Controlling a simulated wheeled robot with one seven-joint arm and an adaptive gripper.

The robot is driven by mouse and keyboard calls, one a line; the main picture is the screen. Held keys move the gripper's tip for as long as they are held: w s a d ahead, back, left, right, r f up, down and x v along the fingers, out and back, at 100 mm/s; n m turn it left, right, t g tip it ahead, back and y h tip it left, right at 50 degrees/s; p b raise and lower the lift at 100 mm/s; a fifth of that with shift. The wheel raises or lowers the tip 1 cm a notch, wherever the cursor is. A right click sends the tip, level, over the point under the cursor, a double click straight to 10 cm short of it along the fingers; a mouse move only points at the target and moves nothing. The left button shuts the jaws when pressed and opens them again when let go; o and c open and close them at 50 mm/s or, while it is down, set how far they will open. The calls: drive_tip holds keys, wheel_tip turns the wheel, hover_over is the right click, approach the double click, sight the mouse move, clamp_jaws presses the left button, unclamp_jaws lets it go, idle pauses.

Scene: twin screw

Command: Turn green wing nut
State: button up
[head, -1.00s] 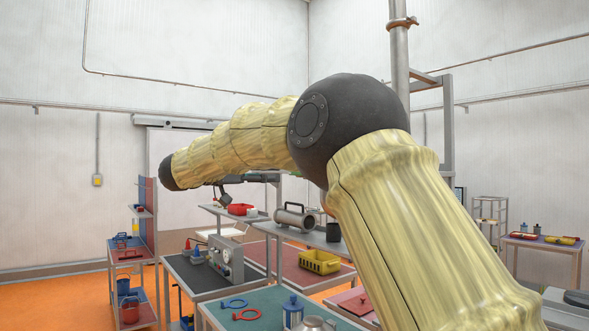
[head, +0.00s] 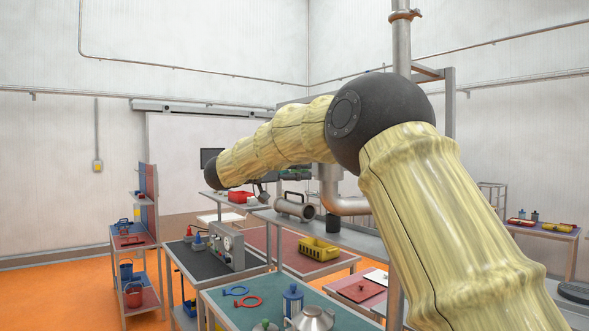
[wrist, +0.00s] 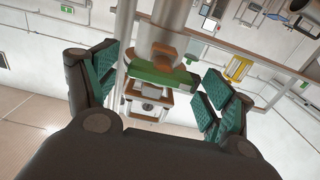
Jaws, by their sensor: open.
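In the wrist view, a green bar-like piece (wrist: 163,77) sits across a grey vertical pipe, between orange-brown clamp parts. It looks like the green wing nut, though its wings are not clear. My gripper (wrist: 157,88) is open, with teal-padded fingers to the left and right of the green piece in the picture. Nothing is held, and I see no contact; the depth gap cannot be told. In the head view, my gripper (head: 292,173) shows small behind my arm, near the grey pipe (head: 331,190). The green piece cannot be made out there.
A teal-topped table (head: 225,310) in front holds a blue ring, a red ring, a blue canister (head: 292,301) and a metal cone. Orange floor (head: 60,300) is open at left.

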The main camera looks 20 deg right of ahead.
drive_tip(key=shift+c, duration=0.4)
drive_tip(key=c, duration=0.9)
drive_tip(key=shift+c, duration=0.2)
drive_tip(key=shift+f+b, duration=0.15)
drive_tip(key=shift+b, duration=0.2)
